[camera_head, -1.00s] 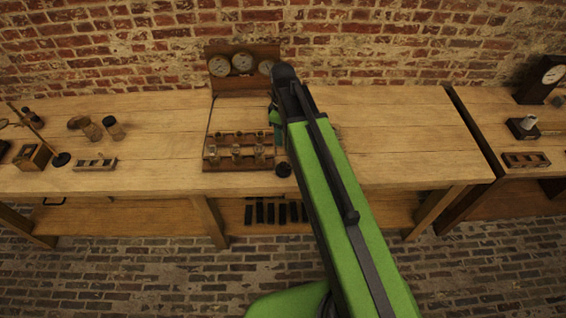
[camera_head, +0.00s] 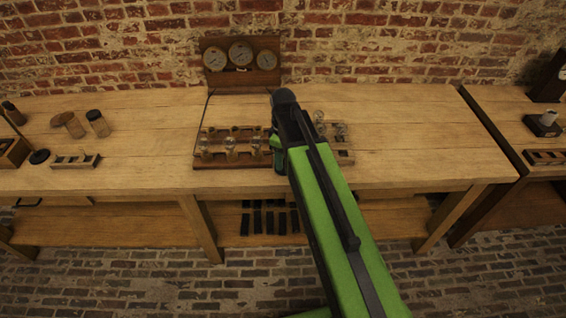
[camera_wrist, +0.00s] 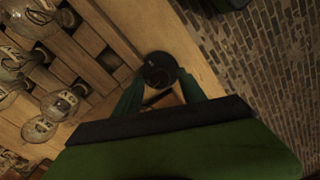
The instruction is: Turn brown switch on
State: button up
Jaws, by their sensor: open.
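I cannot make out a brown switch for certain in either view. A wooden rack with glass jars (camera_head: 205,163) stands near the bench's front edge in the head view, with small brown posts behind the jars. My gripper (camera_head: 279,152) is at the rack's right end, and my green arm hides part of what lies there. In the wrist view my gripper (camera_wrist: 160,88) is open, its dark green fingers apart. A round black thing (camera_wrist: 158,68) shows between and beyond the fingers, near the bench edge; I cannot tell whether they touch it. The jars (camera_wrist: 62,105) are to the left.
A board with three gauges (camera_head: 241,62) stands against the brick wall. More jars (camera_head: 340,130) stand right of my arm. The bench (camera_head: 410,150) is clear to the right; dark bars (camera_head: 270,218) lie below.

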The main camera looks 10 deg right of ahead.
jog(key=shift+c, duration=0.5)
grip_shut()
jog(key=shift+m, duration=0.3)
jog(key=m, duration=0.8)
jog(key=shift+m, duration=0.4)
jog(key=m, duration=0.4)
jog(key=shift+m, duration=0.3)
jog(key=shift+d+m, duration=0.1)
jog(key=shift+m, duration=1.9)
